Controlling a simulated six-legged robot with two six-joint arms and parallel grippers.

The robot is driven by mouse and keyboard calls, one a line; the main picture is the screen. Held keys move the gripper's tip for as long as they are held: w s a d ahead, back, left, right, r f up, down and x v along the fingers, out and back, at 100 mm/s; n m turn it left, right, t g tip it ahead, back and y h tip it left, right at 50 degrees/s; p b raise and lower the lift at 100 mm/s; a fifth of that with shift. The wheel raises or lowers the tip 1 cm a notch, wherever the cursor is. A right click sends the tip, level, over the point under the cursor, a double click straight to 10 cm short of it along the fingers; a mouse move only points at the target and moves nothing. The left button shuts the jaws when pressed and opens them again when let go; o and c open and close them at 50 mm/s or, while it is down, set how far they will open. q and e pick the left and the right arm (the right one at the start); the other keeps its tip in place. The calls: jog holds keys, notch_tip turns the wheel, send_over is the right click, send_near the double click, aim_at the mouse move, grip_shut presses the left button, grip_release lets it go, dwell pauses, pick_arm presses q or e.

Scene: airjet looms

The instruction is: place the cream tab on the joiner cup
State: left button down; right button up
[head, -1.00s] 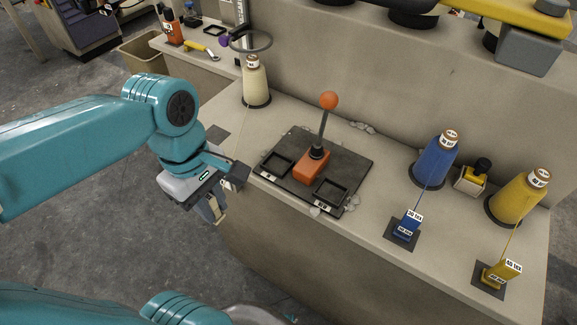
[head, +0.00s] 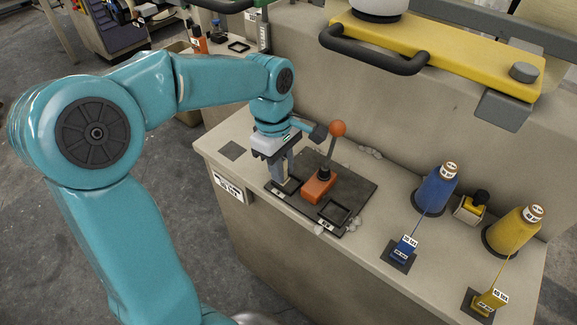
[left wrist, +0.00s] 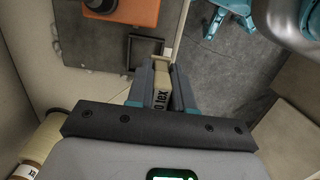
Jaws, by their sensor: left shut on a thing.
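The cream tab (left wrist: 161,84), with black lettering, is held between the fingers of my left gripper (left wrist: 161,75) in the left wrist view. In the head view my left gripper (head: 284,181) points down over the left joiner cup (head: 291,189), and the tab is hidden there. The cup (left wrist: 146,38) is a shallow square rim in the left wrist view, just beyond the fingertips. The tab's far end is close to it; whether they touch I cannot tell. The orange joiner (head: 319,188) with its ball-topped lever stands beside the cup. My right gripper is out of sight.
A second, empty cup (head: 334,214) lies right on the dark plate (head: 361,193). Blue (head: 436,190) and yellow (head: 512,233) cones stand right, with a blue tab (head: 402,251) and yellow tab (head: 490,300) in front. A cream cone (left wrist: 40,144) is near my left gripper.

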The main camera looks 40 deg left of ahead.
pick_arm(q)
jog(key=shift+w, duration=0.5)
jog(key=f, duration=0.1)
jog(key=w+f, duration=0.1)
jog(key=f, duration=0.1)
jog(key=shift+f+p, duration=0.15)
jog(key=shift+p, duration=0.15)
jog(key=shift+f, duration=0.15)
jog(key=shift+f, duration=0.1)
